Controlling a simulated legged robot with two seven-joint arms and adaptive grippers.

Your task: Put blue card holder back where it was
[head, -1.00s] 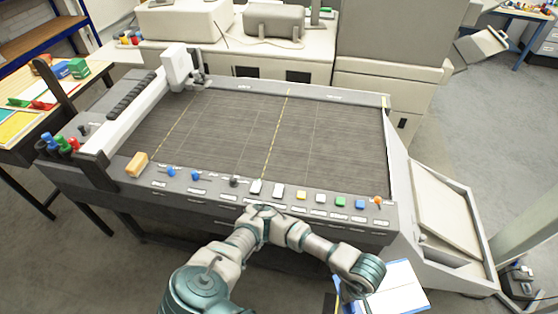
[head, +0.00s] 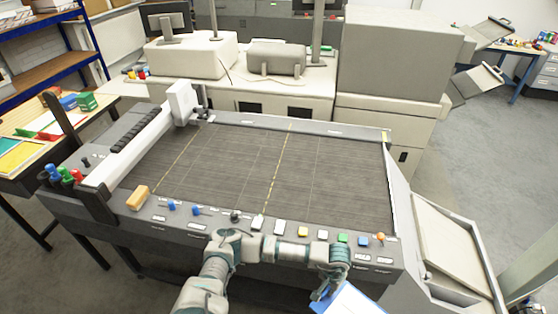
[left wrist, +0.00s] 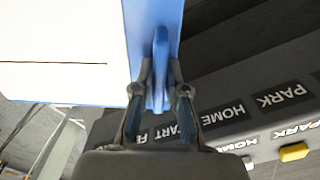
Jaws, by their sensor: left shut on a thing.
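My left gripper (head: 325,291) is shut on the blue card holder (head: 352,303) at the front edge of the machine, low in the head view. The holder is a flat blue piece with a white face, and its lower part is cut off by the frame. In the left wrist view the fingers (left wrist: 160,95) pinch a blue ridge on the holder (left wrist: 138,40), whose white face spreads to the left. The holder seems held in the air in front of the control panel. My right gripper is not in view.
The cutting machine's grey bed (head: 260,170) is bare. Its front panel carries several buttons and knobs, including an orange knob (head: 380,238). A sloped tray (head: 448,245) stands at the right. A table with coloured items (head: 38,130) is at the left.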

